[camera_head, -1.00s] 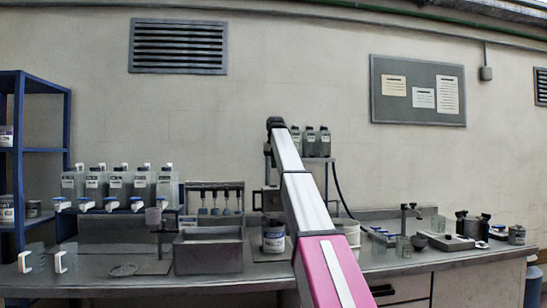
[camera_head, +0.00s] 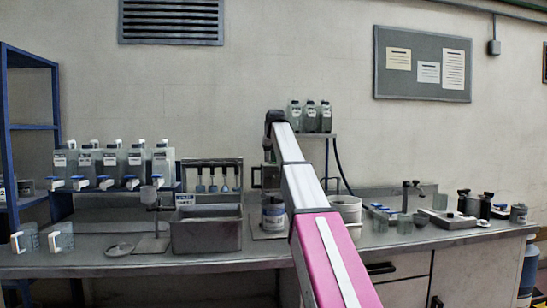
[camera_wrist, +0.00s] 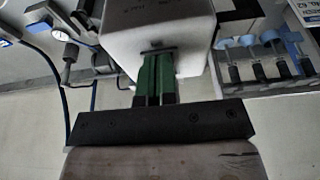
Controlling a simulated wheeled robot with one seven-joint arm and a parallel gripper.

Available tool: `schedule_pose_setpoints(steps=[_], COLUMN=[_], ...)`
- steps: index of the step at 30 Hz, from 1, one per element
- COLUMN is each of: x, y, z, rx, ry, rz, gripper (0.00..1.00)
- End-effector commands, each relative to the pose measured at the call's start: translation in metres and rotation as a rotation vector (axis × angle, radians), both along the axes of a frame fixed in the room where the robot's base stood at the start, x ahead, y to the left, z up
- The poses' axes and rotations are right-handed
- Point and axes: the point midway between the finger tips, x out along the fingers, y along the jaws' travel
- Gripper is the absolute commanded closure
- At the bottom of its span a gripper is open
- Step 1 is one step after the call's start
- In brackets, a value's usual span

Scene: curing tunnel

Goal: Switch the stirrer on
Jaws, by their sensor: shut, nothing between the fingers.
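The stirrer stands in the middle of the bench, mostly hidden behind my arm in the head view; a labelled can (camera_head: 273,215) stands at its foot. In the wrist view a pale box-shaped housing (camera_wrist: 150,22), which I take to be the stirrer's head, fills the top middle. A small dark slot or switch (camera_wrist: 158,45) shows on its near face. My gripper (camera_wrist: 155,62) has green fingers close together with nothing between them. The fingertips are right at that dark part; I cannot tell whether they touch it. In the head view my gripper is hidden behind the arm.
A grey tray (camera_head: 207,235) and a rack of hanging blue-ended tools (camera_head: 212,178) stand left of the can. A white bucket (camera_head: 346,208) is close on the right. Bottles (camera_head: 310,116) stand on a shelf behind. A gauge (camera_wrist: 65,50) and blue hose show in the wrist view.

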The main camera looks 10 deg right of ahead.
Motion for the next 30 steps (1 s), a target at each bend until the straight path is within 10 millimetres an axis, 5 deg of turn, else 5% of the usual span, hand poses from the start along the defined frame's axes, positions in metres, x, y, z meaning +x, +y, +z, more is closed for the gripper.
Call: schedule_pose_setpoints(steps=[30], x=[0.0], y=[0.0], z=[0.017], rx=[0.0], ry=[0.005], rz=[0.0], gripper=[1.0])
